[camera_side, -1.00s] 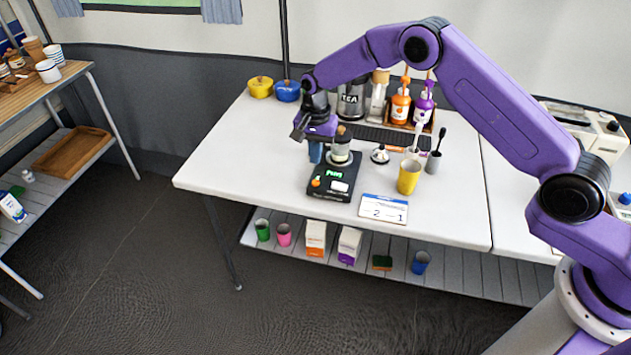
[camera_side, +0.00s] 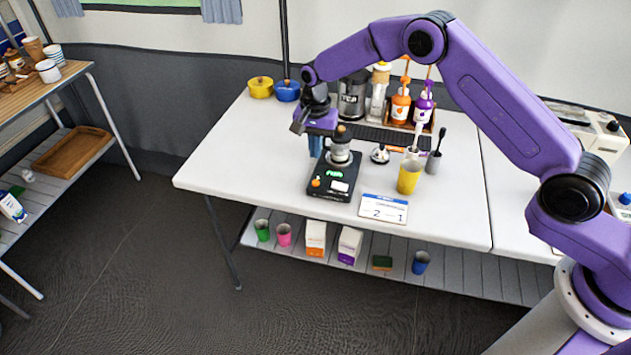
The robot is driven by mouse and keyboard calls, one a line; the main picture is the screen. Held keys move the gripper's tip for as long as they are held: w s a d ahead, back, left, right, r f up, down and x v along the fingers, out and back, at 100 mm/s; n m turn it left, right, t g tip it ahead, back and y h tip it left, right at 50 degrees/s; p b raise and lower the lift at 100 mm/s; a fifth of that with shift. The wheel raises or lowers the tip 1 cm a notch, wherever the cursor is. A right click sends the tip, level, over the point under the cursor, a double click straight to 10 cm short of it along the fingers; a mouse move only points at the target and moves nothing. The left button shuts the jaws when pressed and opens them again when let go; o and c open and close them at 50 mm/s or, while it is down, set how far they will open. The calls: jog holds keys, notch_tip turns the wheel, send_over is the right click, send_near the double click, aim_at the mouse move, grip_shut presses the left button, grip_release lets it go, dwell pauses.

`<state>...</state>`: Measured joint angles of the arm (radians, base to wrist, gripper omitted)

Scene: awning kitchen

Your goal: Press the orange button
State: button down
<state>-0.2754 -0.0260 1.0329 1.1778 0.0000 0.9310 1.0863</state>
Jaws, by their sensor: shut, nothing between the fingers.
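The orange button (camera_side: 316,182) is a small round spot at the left front of a black scale-like device (camera_side: 341,192) on the white table. The device has a green lit display and a white label. A metal cylinder with a brown knob (camera_side: 341,150) stands on its back part. My gripper (camera_side: 297,131) is shut and empty. It hangs above and behind the device, up and to the left of the button and apart from it. Its fingertips are small and dark in this view.
A blue cup (camera_side: 316,146) stands just behind the device, below my gripper. A yellow cup (camera_side: 408,178) and a white sign (camera_side: 384,208) are to the right. A small black-and-white item (camera_side: 380,154) sits close by. The table's left part (camera_side: 235,165) is clear.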

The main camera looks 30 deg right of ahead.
jog(key=shift+r, duration=1.35)
dwell(0.4)
jog(key=s+a+r+n, duration=0.1)
jog(key=s+r+n, duration=0.45)
jog(key=s, duration=0.35)
jog(key=s+r+n, duration=0.5)
jog(key=s+r, duration=0.1)
jog(key=s, duration=0.4)
jog(key=s+d+r+n, duration=0.1)
jog(key=s+d+n, duration=0.4)
jog(key=s, duration=0.7)
jog(key=s+d+r+n, duration=0.1)
jog(key=s+d+n, duration=0.5)
jog(key=s+d, duration=0.3)
jog(key=s, duration=0.4)
